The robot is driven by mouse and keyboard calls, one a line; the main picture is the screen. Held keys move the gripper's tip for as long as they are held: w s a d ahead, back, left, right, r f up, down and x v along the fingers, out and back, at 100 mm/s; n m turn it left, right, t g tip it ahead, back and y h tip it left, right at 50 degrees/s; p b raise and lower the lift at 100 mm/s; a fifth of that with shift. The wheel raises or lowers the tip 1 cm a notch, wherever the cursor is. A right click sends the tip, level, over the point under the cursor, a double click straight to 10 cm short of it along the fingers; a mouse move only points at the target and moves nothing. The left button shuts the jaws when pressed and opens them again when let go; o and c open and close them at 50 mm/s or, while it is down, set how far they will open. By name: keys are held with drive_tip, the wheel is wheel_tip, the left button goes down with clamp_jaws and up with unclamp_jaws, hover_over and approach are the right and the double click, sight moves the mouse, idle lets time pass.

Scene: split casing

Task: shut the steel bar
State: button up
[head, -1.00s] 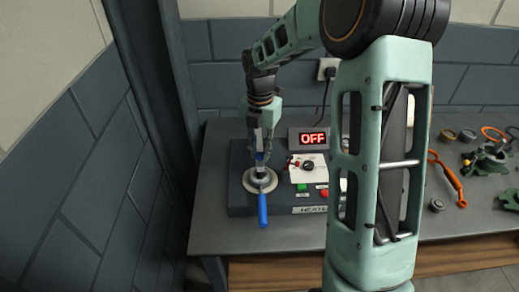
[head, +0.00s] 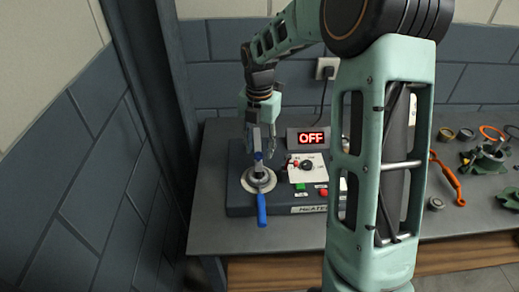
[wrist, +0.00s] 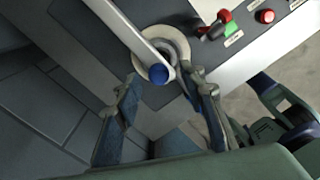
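The steel bar (wrist: 124,30) is a pale flat bar ending in a round blue knob (wrist: 158,73). In the wrist view it runs from the top left edge down to the knob, above a pale round ring (wrist: 172,43). In the head view the ring (head: 258,180) sits on a dark box (head: 236,205), with a blue handle (head: 262,210) sticking out toward the front. My gripper (wrist: 165,84) is open, its fingers apart on either side of the knob, with visible gaps. In the head view my gripper (head: 259,138) is just above and behind the ring. Whether it touches the bar is unclear.
A red OFF display (head: 311,139) stands behind the box. A white panel with a dark dial (head: 307,166) and green (head: 301,187) and red (head: 323,191) buttons are to the right. Orange-handled tools (head: 446,175) lie further right. A wall (head: 105,180) is close on the left.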

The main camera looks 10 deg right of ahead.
wheel_tip(320, 180, up, 11)
drive_tip(key=shift+f, duration=0.15)
drive_tip(key=shift+f, duration=0.1)
